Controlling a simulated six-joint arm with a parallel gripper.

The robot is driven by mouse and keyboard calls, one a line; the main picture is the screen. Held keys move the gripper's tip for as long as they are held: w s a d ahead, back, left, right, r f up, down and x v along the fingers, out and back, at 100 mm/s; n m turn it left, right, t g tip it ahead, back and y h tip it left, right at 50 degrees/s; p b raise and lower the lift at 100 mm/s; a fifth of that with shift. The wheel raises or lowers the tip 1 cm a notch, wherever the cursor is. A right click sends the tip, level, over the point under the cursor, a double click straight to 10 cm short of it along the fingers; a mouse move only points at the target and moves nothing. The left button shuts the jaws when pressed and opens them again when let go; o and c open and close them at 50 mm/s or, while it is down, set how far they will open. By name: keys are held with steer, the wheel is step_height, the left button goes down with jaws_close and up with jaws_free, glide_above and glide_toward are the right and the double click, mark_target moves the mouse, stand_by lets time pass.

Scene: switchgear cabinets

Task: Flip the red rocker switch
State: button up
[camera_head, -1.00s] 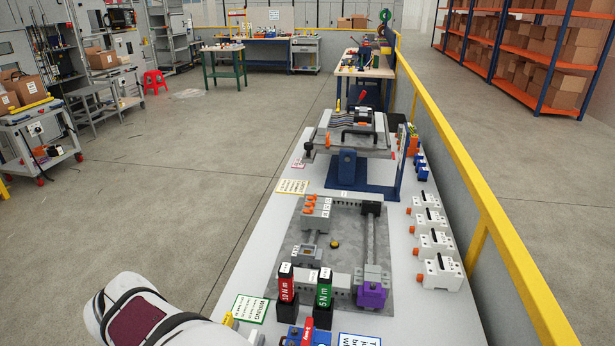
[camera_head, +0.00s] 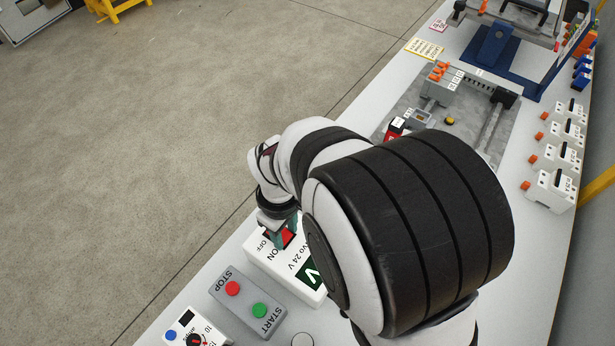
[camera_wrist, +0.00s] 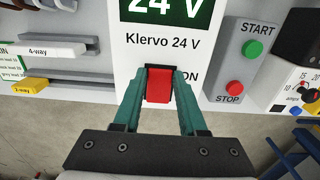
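The red rocker switch (camera_wrist: 158,86) sits in a dark frame on the white power supply box (camera_wrist: 128,48), marked "Klervo 24 V". An "ON" label is partly visible beside it. My gripper (camera_wrist: 160,76) has two teal fingers standing apart, one on each side of the rocker, with their tips close to the frame. I cannot tell whether they touch it. My arm hides part of the box.
A grey box (camera_head: 245,300) with a red STOP and a green START button stands beside the power supply. A white box with a dial (camera_head: 190,335) stands beyond it. A grey plate with terminals (camera_head: 465,125) and several white breakers (camera_head: 552,187) lie farther up the bench.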

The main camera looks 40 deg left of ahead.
jaws_close()
steer(key=shift+a+r+h, duration=0.1)
steer(key=shift+a+h, duration=0.3)
steer(key=shift+h, duration=0.8)
steer(key=shift+a+r+h, duration=0.1)
steer(key=shift+a+h, duration=0.15)
steer(key=shift+h, duration=1.05)
steer(key=o, duration=0.5)
jaws_free()
steer(key=shift+o, duration=0.2)
steer(key=shift+r, duration=0.15)
steer(key=v, duration=1.5)
steer(key=shift+r, duration=0.25)
